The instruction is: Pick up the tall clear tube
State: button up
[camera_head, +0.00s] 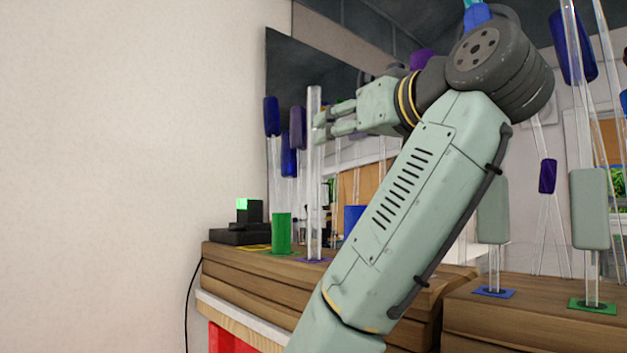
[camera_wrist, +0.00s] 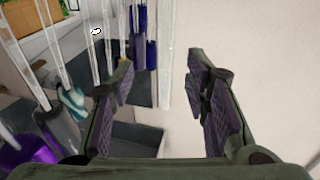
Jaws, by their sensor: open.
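The tall clear tube (camera_head: 314,190) stands upright on a purple mat at the left of the wooden bench in the head view. My gripper (camera_head: 325,122) is level with the tube's upper part, its fingertips pointing left beside it. In the wrist view, the tube (camera_wrist: 165,60) appears in the gap between the open fingers of my gripper (camera_wrist: 161,72), nearer the right finger. I cannot tell whether a finger touches it.
A green cylinder (camera_head: 281,232) stands just left of the tube's base, with a black device (camera_head: 240,232) farther left. Blue pieces (camera_head: 272,116) on clear rods stand behind the tube. More rods with a grey-green block (camera_head: 588,208) stand at right. A plain wall fills the left.

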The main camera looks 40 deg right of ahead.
jog(key=w, duration=0.2)
send_over(314, 187)
jog(key=w, duration=0.1)
jog(key=shift+d+f+p, duration=0.2)
jog(key=shift+d+p, duration=0.2)
grip_shut()
dwell(0.3)
dwell(0.3)
